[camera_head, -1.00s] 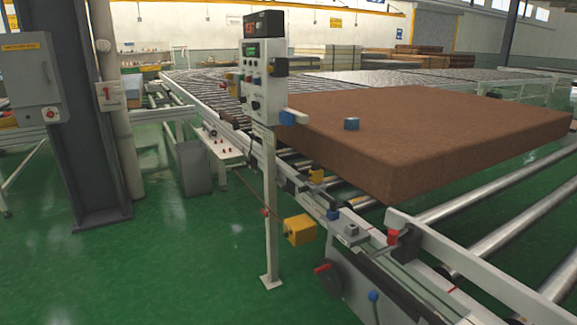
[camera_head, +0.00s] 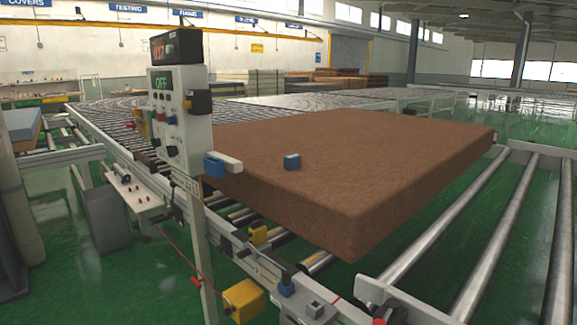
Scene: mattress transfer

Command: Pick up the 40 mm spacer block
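A small blue-grey block (camera_head: 292,161) lies on top of the brown mattress (camera_head: 350,150), near its left side. A small grey block (camera_head: 314,309) sits on the conveyor's side rail at the bottom of the view. No size marking can be read on either, so I cannot tell which is the 40 mm spacer block. My gripper is not in view.
A control panel (camera_head: 180,120) on a post stands in front of the conveyor, with a yellow box (camera_head: 243,300) low beside it. Bare rollers (camera_head: 490,270) lie right of the mattress. Green floor is open at lower left.

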